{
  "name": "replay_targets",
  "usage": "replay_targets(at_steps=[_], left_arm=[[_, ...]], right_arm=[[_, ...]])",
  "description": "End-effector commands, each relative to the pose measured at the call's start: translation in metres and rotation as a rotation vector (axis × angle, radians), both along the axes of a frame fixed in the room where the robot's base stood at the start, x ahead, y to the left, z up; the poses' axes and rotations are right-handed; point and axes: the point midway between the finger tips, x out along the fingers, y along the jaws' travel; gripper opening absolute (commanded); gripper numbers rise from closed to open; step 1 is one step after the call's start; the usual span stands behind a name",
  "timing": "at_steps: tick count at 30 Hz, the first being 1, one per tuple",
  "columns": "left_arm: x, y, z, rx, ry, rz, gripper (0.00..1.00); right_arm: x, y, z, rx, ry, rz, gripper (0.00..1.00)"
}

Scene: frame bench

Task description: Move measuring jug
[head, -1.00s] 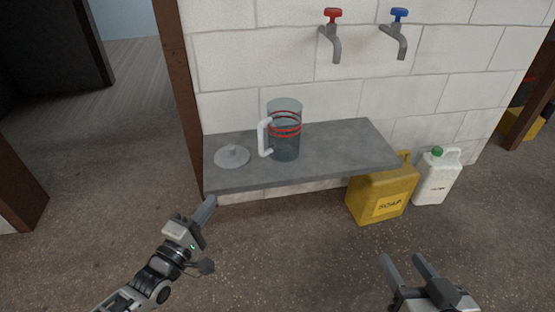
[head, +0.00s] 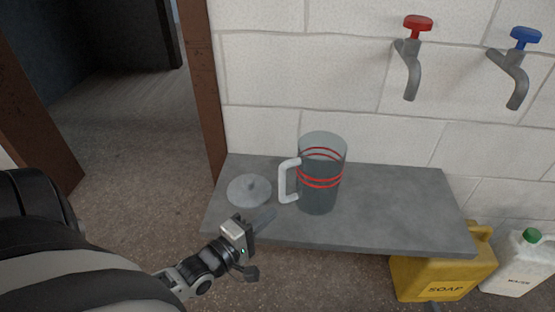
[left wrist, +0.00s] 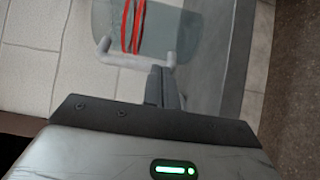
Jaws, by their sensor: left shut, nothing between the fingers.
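The measuring jug (head: 320,185) is clear with red bands and a pale handle (head: 285,181) on its left side. It stands upright on the grey shelf (head: 400,205). My left gripper (head: 268,217) is shut and empty, over the shelf's front edge, just left of and below the handle. In the left wrist view the closed fingers (left wrist: 163,86) reach to the handle (left wrist: 135,58), with the jug (left wrist: 165,30) beyond. Whether they touch the handle I cannot tell. My right gripper is not clearly in view.
A round grey lid (head: 249,190) with a knob lies on the shelf left of the jug. Red (head: 418,24) and blue (head: 525,38) taps stick out from the wall. A yellow soap can (head: 440,278) and white jug (head: 520,265) stand below. The shelf's right part is clear.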

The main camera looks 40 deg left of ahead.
Motion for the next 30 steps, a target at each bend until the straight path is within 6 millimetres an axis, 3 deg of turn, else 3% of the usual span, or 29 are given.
replay_targets(at_steps=[6, 12, 30], left_arm=[[0.043, -0.005, -0.002, -0.001, -0.005, 0.001, 0.00], [0.070, -0.008, -0.001, -0.001, -0.003, 0.000, 0.00], [0.086, -0.015, 0.002, -0.003, -0.003, 0.002, 0.00]], right_arm=[[0.001, 0.003, 0.000, 0.062, -0.011, 0.003, 0.49], [0.002, 0.006, 0.003, 0.109, -0.018, 0.006, 0.49], [0.002, 0.006, 0.009, 0.122, -0.021, 0.007, 0.49]])
